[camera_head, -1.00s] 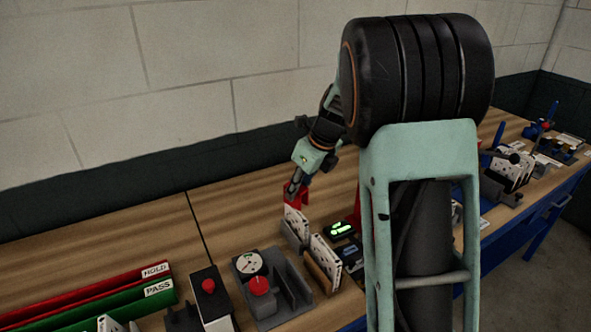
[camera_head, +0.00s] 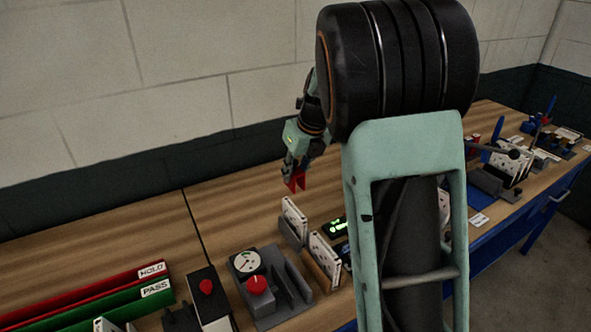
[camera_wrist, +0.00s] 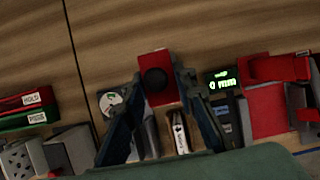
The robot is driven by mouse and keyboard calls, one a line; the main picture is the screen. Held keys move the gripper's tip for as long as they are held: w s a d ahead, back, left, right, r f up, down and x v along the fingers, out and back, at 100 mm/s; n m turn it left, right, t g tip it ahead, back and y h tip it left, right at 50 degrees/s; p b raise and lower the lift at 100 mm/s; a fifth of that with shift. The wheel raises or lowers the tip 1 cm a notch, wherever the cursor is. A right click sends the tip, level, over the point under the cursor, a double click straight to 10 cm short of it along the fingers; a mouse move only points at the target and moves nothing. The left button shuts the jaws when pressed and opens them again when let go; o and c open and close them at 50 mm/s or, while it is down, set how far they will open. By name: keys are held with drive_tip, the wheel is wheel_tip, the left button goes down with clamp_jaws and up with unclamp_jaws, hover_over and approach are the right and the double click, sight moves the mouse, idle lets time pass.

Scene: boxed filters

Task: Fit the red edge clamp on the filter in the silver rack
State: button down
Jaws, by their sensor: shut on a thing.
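My gripper (camera_head: 294,172) is shut on the red edge clamp (camera_head: 296,183), which hangs above the bench. In the wrist view the clamp (camera_wrist: 153,62) shows its red plate and black round knob between my two fingers (camera_wrist: 157,80). A white filter (camera_head: 294,217) stands upright in the silver-grey rack (camera_head: 291,237), below the clamp with a visible gap between them. The clamp does not touch this filter. In the wrist view the silver rack cannot be made out clearly behind my gripper.
A second filter (camera_head: 325,252) stands in a tan rack (camera_head: 322,281) just in front. A grey fixture with a dial and red knob (camera_head: 257,284) is at left. A lit green display (camera_head: 338,226) is to the right. Bench behind is clear.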

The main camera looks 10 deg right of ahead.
drive_tip(key=b, duration=0.4)
hover_over(295, 210)
drive_tip(key=shift+f, duration=3.6)
drive_tip(key=shift+p, duration=0.85)
drive_tip(key=shift+f+b, duration=1.45)
drive_tip(key=shift+f, duration=1.6)
drive_tip(key=c, duration=1.5)
unclamp_jaws()
drive_tip(key=v, duration=1.2)
